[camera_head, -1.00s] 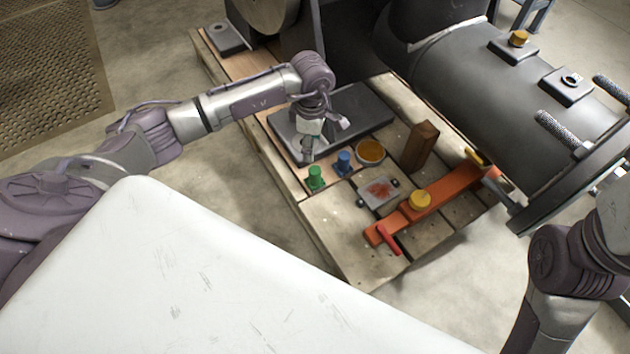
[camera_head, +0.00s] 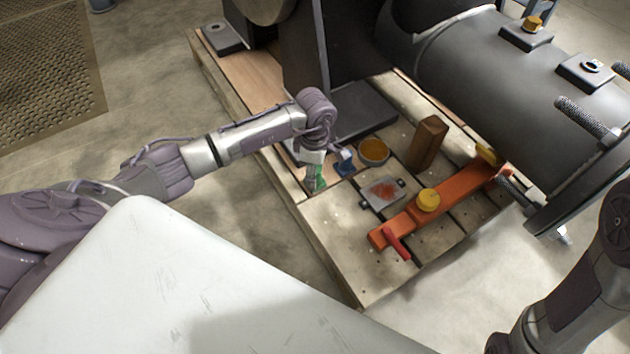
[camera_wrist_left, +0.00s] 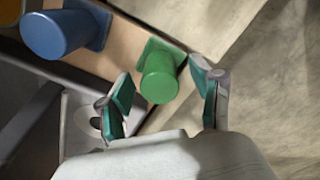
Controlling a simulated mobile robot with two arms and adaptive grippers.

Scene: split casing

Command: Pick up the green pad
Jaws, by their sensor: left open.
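The green pad (camera_wrist_left: 160,76) is a green cylinder on a square foot, standing on the wooden pallet. In the wrist view it lies between and just beyond the two fingers of my left gripper (camera_wrist_left: 163,100), which is open and empty. In the head view my left gripper (camera_head: 315,178) comes down over the green pad (camera_head: 318,173) and hides much of it. My right arm shows at the lower right of the head view, but its gripper is out of the picture.
A blue pad (camera_head: 345,164) stands close beside the green one; it also shows in the wrist view (camera_wrist_left: 58,33).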

